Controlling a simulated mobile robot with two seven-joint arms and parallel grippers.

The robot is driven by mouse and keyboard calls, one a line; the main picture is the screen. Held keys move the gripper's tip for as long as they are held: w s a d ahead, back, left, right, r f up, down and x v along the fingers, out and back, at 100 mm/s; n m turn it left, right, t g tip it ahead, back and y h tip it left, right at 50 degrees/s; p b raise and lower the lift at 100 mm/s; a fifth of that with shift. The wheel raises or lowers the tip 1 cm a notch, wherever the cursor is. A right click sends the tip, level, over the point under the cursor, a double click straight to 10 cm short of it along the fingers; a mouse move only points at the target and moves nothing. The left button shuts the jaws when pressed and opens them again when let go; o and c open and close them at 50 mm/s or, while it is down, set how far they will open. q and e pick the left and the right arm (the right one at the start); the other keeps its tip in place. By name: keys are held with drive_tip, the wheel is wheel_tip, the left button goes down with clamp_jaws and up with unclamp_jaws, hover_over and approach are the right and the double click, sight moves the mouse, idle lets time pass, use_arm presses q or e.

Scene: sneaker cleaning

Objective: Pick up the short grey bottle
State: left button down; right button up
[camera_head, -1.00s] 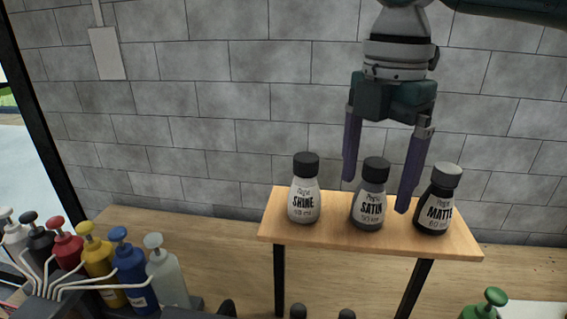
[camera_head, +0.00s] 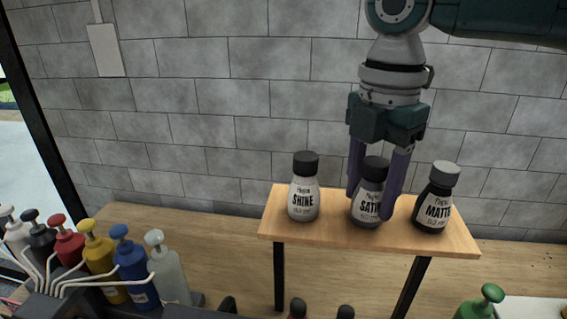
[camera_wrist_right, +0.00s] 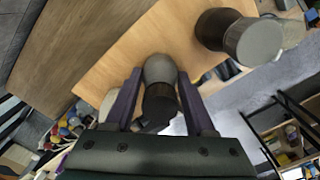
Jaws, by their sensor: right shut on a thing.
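The short grey bottle (camera_head: 368,188), with a black cap and a partly covered SATIN label, stands upright in the middle of a small wooden shelf (camera_head: 290,233). My right gripper (camera_head: 371,207) comes down from above with one purple finger on each side of the bottle and is shut on its body. In the right wrist view the grey bottle (camera_wrist_right: 159,70) sits between the two fingers (camera_wrist_right: 158,80), its dark cap towards the palm. My left gripper is not in view.
A white SHINE bottle (camera_head: 303,198) stands left of the grey one and a black MATTE bottle (camera_head: 434,208) close on the right. Several coloured pump bottles (camera_head: 130,265) are at lower left, a green one (camera_head: 478,307) at lower right. A tiled wall (camera_head: 200,130) is behind.

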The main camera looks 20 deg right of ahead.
clamp_jaws()
